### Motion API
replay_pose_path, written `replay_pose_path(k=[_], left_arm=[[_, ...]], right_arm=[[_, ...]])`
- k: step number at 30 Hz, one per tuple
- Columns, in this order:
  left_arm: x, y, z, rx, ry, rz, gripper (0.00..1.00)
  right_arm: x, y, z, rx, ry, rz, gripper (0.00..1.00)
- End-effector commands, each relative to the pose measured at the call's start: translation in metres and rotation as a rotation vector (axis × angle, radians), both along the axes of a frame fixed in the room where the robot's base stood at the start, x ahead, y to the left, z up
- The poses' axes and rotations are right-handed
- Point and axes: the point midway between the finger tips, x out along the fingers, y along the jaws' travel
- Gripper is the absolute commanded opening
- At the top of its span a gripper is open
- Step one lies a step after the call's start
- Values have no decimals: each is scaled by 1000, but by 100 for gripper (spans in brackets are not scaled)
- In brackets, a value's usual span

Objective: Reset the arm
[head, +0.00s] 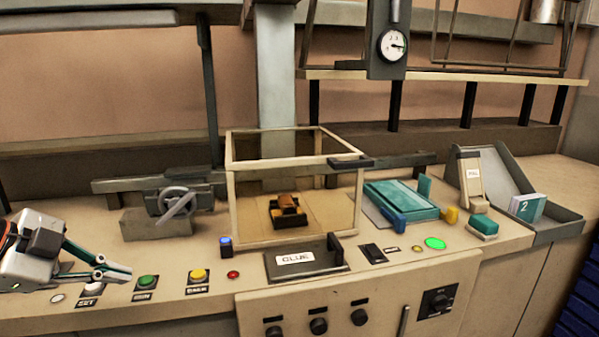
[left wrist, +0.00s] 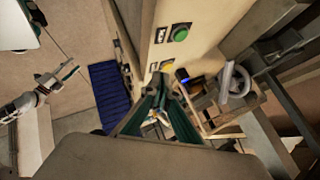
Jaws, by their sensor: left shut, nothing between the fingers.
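My left gripper (head: 126,272) comes in from the left in the head view, low over the front left of the bench. Its two teal fingers with grey tips point right and are shut with nothing between them. The fingertips are near the white SET button (head: 93,289) and the green button (head: 148,282). In the left wrist view my left gripper (left wrist: 172,76) shows its teal fingers converging at the tips. My right gripper (left wrist: 63,74) appears at the left of that view, apart from the bench; it is too small to tell if it is open.
A framed clear box (head: 232,205) with a brown and black object (head: 289,211) stands mid-bench behind the GLUE plate (head: 300,260). A handwheel device (head: 178,203) is behind my left gripper. A yellow button (head: 198,275) is nearby.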

Motion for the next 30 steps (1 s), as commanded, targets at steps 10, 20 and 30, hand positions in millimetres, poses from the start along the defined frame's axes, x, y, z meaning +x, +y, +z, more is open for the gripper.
replay_pose_path(k=[10, 20, 30], left_arm=[[-17, -96, -33, -282, -51, -317, 0], [-12, -165, -51, -835, -325, -287, 0], [3, -113, -224, -894, -370, 456, 0]], right_arm=[[0, -2, -1, -4, 1, 1, 40], [0, -2, -1, -6, 1, 4, 40], [0, 0, 0, -1, 0, 1, 40]])
